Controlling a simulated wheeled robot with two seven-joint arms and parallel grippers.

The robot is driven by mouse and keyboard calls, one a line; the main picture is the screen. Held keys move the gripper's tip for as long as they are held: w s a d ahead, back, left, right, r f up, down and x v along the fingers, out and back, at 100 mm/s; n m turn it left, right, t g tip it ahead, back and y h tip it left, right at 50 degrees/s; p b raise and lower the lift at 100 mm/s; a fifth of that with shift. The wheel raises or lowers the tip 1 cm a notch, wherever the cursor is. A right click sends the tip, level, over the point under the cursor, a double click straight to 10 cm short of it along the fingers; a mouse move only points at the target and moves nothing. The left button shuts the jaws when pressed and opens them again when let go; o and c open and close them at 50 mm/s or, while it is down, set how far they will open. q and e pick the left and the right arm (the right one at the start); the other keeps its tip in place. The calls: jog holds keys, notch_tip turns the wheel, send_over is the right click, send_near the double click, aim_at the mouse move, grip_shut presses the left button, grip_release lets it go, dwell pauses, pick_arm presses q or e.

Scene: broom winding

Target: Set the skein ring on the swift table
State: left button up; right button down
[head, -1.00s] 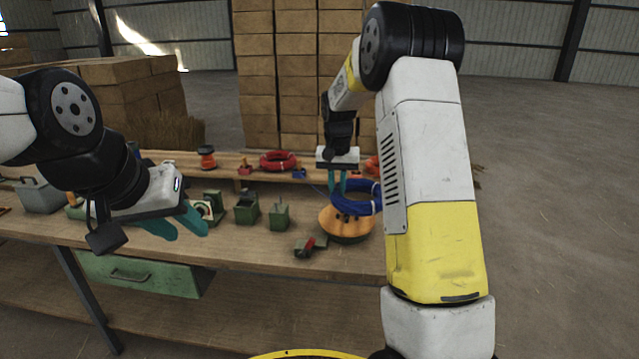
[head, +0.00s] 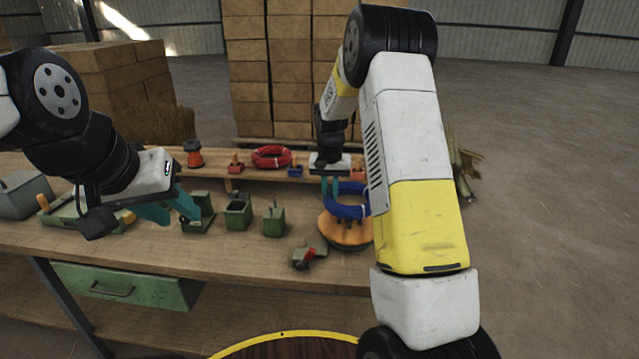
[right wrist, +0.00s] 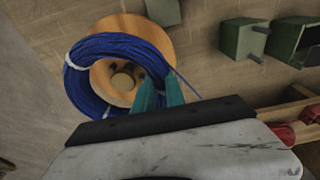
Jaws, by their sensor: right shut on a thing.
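The skein ring is a blue coil (head: 347,203) in the head view, and it also shows in the right wrist view (right wrist: 85,82). My right gripper (head: 331,187) is shut on the skein ring at its near side in the wrist view (right wrist: 160,92). The swift table is an orange round disc (head: 345,232) with dark pegs, below the ring; it also shows in the wrist view (right wrist: 150,35). The ring overlaps the disc off-centre there; I cannot tell whether it touches the pegs. My left gripper (head: 170,209) is open and empty above the bench's left part.
A red coil (head: 271,157) and an orange-black spool (head: 194,153) sit on the rear shelf. Green boxes (head: 238,213) stand left of the swift table. A green clamp-like part with a red piece (head: 308,256) lies in front. The bench (head: 190,258) is clear near its front edge.

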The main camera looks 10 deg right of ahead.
jog(key=shift+f, duration=2.25)
jog(key=shift+f, duration=0.55)
jog(key=c, duration=1.7)
grip_release()
jog(key=shift+s+a+r, duration=0.1)
jog(key=shift+s+r, duration=0.15)
jog(key=shift+r, duration=1.55)
jog(key=shift+s+a+r, duration=0.1)
jog(key=shift+s+r, duration=0.1)
jog(key=shift+r, duration=1.65)
jog(key=shift+s+r, duration=0.25)
jog(key=shift+r, duration=1.55)
